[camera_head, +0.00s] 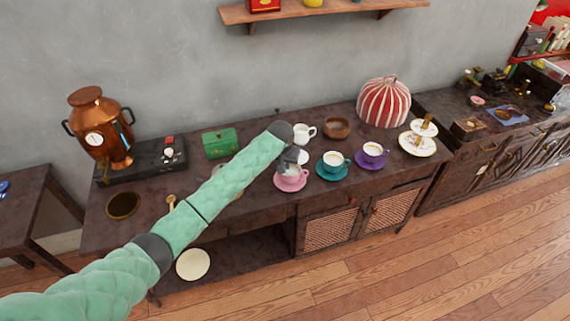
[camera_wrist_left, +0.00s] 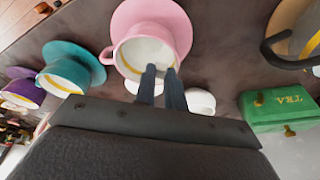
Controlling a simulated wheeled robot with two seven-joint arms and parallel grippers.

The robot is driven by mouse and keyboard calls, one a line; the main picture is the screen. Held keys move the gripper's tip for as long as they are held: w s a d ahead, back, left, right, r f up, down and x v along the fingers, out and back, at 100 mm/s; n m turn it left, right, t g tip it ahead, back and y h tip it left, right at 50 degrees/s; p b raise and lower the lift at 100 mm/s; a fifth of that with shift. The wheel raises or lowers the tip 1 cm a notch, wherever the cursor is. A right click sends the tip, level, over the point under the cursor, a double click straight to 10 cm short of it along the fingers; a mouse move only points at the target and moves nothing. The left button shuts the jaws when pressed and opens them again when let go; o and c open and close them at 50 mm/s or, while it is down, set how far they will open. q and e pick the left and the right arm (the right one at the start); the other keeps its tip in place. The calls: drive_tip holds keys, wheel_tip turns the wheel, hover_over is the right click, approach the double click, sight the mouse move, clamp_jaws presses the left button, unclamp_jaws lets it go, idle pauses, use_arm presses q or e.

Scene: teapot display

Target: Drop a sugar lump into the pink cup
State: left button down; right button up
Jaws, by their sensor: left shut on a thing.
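The pink cup (camera_head: 291,174) stands upright on its pink saucer on the dark counter. In the left wrist view the pink cup (camera_wrist_left: 128,52) shows its pale inside. My left gripper (camera_head: 293,161) is just above the cup in the head view. In the left wrist view its two dark fingertips (camera_wrist_left: 160,70) lie over the near part of the cup's mouth, close together. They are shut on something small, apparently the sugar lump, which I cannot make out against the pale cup. My right gripper is not in view.
A teal cup (camera_head: 333,161) and a purple cup (camera_head: 373,152) stand to the right. Behind are a white jug (camera_head: 304,133) and a brown bowl (camera_head: 337,127). A green tea box (camera_head: 220,142) stands left of the gripper. The counter's front edge is close to the saucers.

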use_arm(q)
drive_tip(key=c, duration=1.4)
unclamp_jaws()
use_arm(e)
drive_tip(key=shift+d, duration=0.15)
